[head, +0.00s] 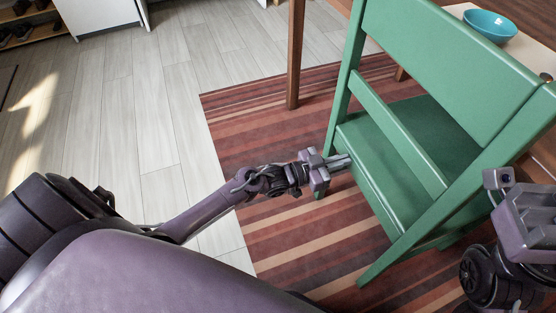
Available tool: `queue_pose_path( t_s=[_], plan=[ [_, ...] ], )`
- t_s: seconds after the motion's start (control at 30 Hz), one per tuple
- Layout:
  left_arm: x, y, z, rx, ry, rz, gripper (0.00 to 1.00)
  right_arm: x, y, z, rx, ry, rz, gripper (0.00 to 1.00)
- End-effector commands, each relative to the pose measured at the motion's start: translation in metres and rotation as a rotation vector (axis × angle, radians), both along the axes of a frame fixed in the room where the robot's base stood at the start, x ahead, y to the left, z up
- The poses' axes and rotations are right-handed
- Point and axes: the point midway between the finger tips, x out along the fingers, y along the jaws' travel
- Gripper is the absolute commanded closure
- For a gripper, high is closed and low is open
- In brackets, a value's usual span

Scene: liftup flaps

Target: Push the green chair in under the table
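The green chair (417,160) stands upright on the striped rug at the right, its backrest toward me. The wooden table shows behind it by a leg (294,60) and part of its top at the upper right; the rest is hidden by the chair. My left gripper (341,163) is at the left rear side of the chair, its fingertips at the seat edge. Whether it touches is unclear, and the finger gap is too small to tell. My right gripper's body (525,215) is at the right edge, beside the backrest post; its fingers cannot be made out.
A teal bowl (490,26) sits on a pale surface at the table's upper right. The striped rug (290,235) lies under the chair. The pale plank floor (130,120) at the left is clear. A white cabinet (100,14) and a shelf (28,22) stand at the back left.

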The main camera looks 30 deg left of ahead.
Motion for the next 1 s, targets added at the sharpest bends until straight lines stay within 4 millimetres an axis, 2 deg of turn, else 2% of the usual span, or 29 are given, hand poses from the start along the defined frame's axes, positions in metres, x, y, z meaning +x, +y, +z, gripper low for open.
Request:
queue_pose_path(
  t_s=[0.03,0.47,1.0],
  plan=[
    [-0.002,-0.005,0.000,-0.004,0.002,-0.010,1.00,0.000,0.000,0.000,0.000,0.000,0.000,0.68],
    [-0.003,-0.003,0.000,-0.003,0.003,-0.008,1.00,0.000,-0.001,0.001,0.005,0.002,0.000,0.68],
    [-0.060,0.049,0.002,0.002,0.005,-0.002,1.00,0.000,0.000,0.044,0.001,0.000,0.000,0.68]
  ],
)
